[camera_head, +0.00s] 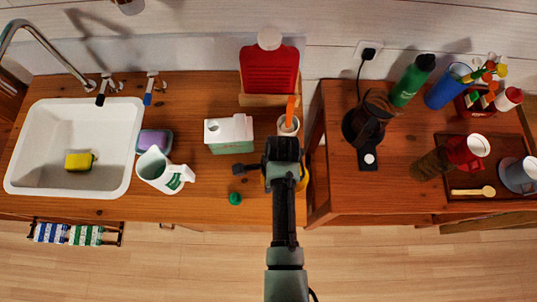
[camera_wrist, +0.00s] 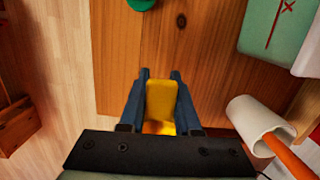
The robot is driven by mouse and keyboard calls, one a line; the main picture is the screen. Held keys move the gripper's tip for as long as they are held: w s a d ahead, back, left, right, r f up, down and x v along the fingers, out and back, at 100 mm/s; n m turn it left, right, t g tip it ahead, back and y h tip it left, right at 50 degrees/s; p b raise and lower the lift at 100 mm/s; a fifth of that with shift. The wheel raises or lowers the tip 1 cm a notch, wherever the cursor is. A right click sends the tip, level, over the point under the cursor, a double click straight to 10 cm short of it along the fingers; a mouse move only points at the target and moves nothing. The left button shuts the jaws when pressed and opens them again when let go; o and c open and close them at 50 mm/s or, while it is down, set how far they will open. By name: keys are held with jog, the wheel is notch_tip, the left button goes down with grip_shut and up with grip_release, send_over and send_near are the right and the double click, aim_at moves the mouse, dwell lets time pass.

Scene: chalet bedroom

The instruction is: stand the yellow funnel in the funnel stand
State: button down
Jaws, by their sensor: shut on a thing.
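In the head view a bit of the yellow funnel (camera_head: 304,179) shows at the right of my gripper. I cannot pick out the funnel stand for certain in either view.
A white cup (camera_head: 288,126) with an orange stick stands just behind my gripper. A green-white carton (camera_head: 229,135), green cap (camera_head: 235,198) and white jug (camera_head: 163,171) are to the left. A red bottle (camera_head: 269,68) stands behind. A gap separates the right table (camera_head: 390,200).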

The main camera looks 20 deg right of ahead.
jog(key=shift+f, duration=0.45)
jog(key=c, duration=0.5)
grip_release()
jog(key=shift+c, duration=0.2)
jog(key=r, duration=0.4)
jog(key=d+r, duration=0.1)
jog(key=r, duration=0.3)
jog(key=r+b, duration=0.1)
jog(key=r, duration=0.4)
jog(key=shift+s+d, duration=0.15)
jog(key=shift+d, duration=0.1)
jog(key=shift+f, duration=0.1)
